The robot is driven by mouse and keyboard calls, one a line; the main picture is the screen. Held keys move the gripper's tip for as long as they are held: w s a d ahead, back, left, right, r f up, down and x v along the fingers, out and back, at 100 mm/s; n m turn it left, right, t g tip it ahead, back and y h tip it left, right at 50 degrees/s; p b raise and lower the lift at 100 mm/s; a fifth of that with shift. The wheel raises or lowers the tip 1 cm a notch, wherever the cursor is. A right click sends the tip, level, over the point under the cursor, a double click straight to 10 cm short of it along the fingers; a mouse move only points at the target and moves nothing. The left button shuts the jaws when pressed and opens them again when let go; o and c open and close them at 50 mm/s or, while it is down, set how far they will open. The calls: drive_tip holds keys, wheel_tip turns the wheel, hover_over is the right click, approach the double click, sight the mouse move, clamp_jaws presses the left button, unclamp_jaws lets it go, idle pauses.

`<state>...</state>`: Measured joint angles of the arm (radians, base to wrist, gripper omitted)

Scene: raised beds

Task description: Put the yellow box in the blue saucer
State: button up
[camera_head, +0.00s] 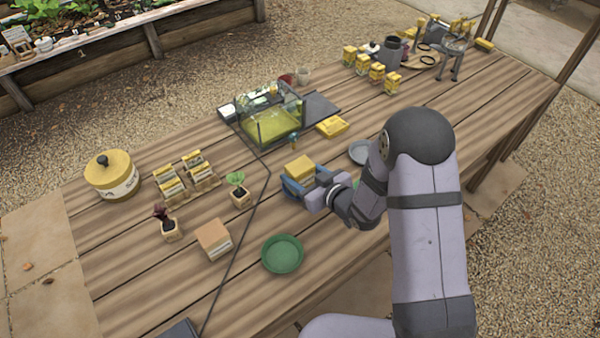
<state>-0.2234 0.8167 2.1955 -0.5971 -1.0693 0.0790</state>
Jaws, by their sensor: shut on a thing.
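My gripper (303,184) has blue jaws and is shut on a yellow box (299,167), near the middle of the table. I cannot tell whether the box touches the tabletop. A round blue-grey saucer (359,152) lies to the right of the box and a little farther back. My arm hides its right edge. No other saucer in view looks blue, and its visible part looks empty.
A green saucer (282,254) lies in front. A cardboard box (214,239), a potted seedling (238,189) and a black cable (240,248) are to the left. A glass tank (271,120) and another yellow packet (332,126) stand behind. Several yellow boxes stand at back right.

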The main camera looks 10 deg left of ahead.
drive_tip(key=shift+f, duration=0.1)
drive_tip(key=shift+f+b, duration=0.25)
drive_tip(key=shift+b, duration=0.1)
drive_tip(key=o, duration=1.1)
drive_tip(key=shift+r, duration=0.15)
drive_tip(key=shift+r+p, duration=0.2)
drive_tip(key=shift+p, duration=0.15)
drive_tip(key=v, duration=1.2)
drive_tip(key=shift+f, duration=0.1)
